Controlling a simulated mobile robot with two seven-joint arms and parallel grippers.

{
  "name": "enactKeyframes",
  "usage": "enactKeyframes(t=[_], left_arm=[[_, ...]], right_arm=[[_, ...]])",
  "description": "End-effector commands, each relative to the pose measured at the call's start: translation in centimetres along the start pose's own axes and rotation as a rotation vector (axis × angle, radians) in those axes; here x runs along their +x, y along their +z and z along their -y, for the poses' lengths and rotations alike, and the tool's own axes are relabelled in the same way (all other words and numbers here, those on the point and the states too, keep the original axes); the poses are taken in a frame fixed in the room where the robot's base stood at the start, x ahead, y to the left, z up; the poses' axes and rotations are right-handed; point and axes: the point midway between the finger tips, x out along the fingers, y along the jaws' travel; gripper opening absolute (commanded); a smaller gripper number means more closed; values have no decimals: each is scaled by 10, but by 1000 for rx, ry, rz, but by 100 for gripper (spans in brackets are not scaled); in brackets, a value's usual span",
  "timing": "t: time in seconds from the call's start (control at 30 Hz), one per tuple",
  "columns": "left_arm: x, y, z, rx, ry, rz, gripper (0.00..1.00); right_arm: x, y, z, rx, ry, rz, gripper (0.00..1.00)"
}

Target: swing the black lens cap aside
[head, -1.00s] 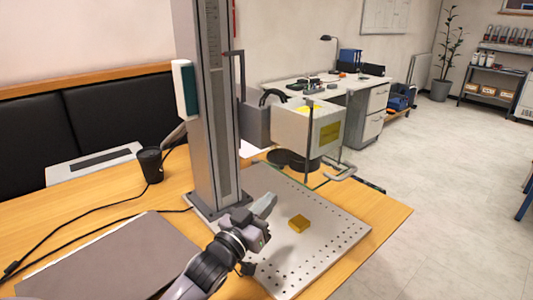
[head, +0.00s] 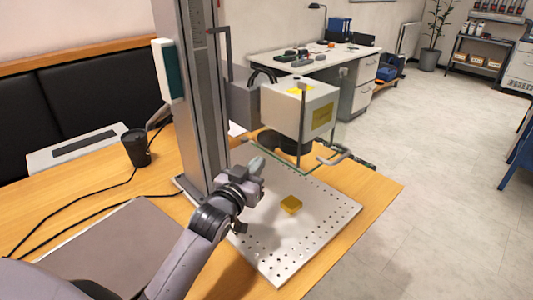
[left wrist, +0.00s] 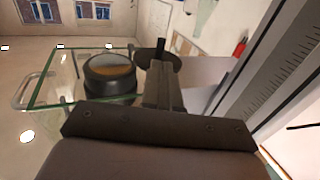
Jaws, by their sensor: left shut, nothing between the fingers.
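The black lens cap (head: 269,141) is a dark disc at the left of the dark lens (head: 295,147) under the white marker head (head: 300,107). In the left wrist view the cap (left wrist: 146,60) shows as a thin disc with a short stem, beside the lens (left wrist: 109,75). The lens's amber glass is uncovered there. My left gripper (head: 257,164) is shut and empty, below and left of the cap. In the left wrist view its fingertips (left wrist: 162,68) overlap the cap's near edge; I cannot tell whether they touch. My right gripper is not in view.
A grey column (head: 200,110) stands close left of my gripper. A clear pane (head: 290,168) hangs beneath the head. A brass block (head: 291,205) lies on the perforated plate (head: 310,225). A black cup (head: 136,148) and cables are at the left.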

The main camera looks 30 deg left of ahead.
Motion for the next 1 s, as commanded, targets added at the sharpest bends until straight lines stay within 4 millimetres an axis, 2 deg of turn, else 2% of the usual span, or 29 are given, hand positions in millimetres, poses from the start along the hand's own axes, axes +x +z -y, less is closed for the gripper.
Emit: enactKeyframes(t=[0.2,0.4,1.0], left_arm=[[34,-1,0,0,0,-1,0],[53,0,0,0,0,0,0],[63,-1,4,1,-1,1,0]], right_arm=[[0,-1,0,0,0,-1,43],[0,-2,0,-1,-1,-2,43],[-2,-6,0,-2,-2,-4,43]])
